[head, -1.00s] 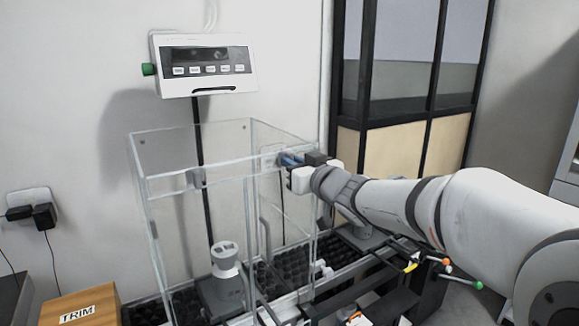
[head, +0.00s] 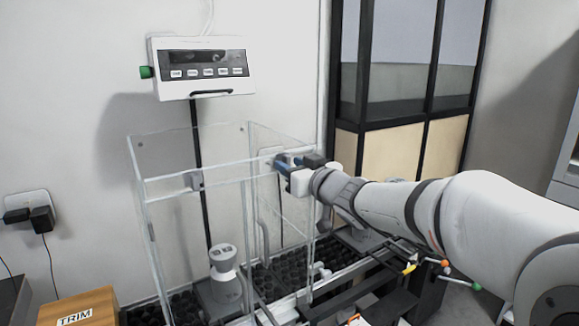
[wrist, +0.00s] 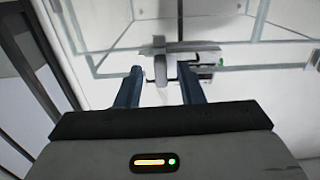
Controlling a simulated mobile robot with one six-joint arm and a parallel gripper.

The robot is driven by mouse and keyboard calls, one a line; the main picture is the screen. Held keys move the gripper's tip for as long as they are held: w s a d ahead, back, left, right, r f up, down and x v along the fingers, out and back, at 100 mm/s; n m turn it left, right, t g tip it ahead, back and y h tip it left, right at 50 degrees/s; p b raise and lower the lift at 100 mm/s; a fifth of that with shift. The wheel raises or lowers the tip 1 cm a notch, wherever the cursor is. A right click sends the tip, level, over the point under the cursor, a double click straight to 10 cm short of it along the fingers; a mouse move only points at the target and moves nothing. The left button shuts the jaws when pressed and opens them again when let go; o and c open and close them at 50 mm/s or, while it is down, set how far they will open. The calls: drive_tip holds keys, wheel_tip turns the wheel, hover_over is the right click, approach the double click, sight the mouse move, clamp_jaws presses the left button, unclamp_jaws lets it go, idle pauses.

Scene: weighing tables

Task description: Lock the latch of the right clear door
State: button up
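The clear right door (head: 285,205) forms the right side of the glass case and looks closed in its frame. In the wrist view, a grey latch (wrist: 180,50) sits on the door's rail, with small green marks at its right. My gripper (wrist: 163,70) has its two blue fingers apart, with their tips close to the latch. A pale upright part of the latch shows between the tips; I cannot tell whether they touch it. In the head view, my gripper (head: 286,161) is at the case's upper right edge, where it hides the latch. The latch's locked state is unclear.
A grey device (head: 223,282) stands inside the case. A display box (head: 205,85) hangs on the wall above. A dark rack with coloured knobs (head: 409,268) lies below my arm. A TRIM box (head: 85,308) is at the lower left.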

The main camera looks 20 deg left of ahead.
drive_tip(key=v, duration=0.7)
drive_tip(key=shift+s+d, duration=0.2)
drive_tip(key=shift+d, duration=0.1)
drive_tip(key=s+d+f+m+h, duration=0.2)
drive_tip(key=d+f+m+h, duration=0.3)
drive_tip(key=d, duration=0.6)
drive_tip(key=s+d+f+m+h, duration=0.1)
drive_tip(key=d+f+m+h, duration=0.2)
drive_tip(key=d+f+h, duration=0.7)
drive_tip(key=s+d+f+g, duration=0.2)
drive_tip(key=s+g, duration=0.1)
drive_tip(key=s, duration=0.3)
drive_tip(key=s+d+f+m+g+y, duration=0.1)
drive_tip(key=s+d+f+g, duration=0.2)
drive_tip(key=s, duration=0.4)
drive_tip(key=s+d+f+m+g, duration=0.1)
drive_tip(key=s+d+f+g, duration=0.2)
drive_tip(key=s, duration=0.4)
drive_tip(key=shift+f, duration=0.2)
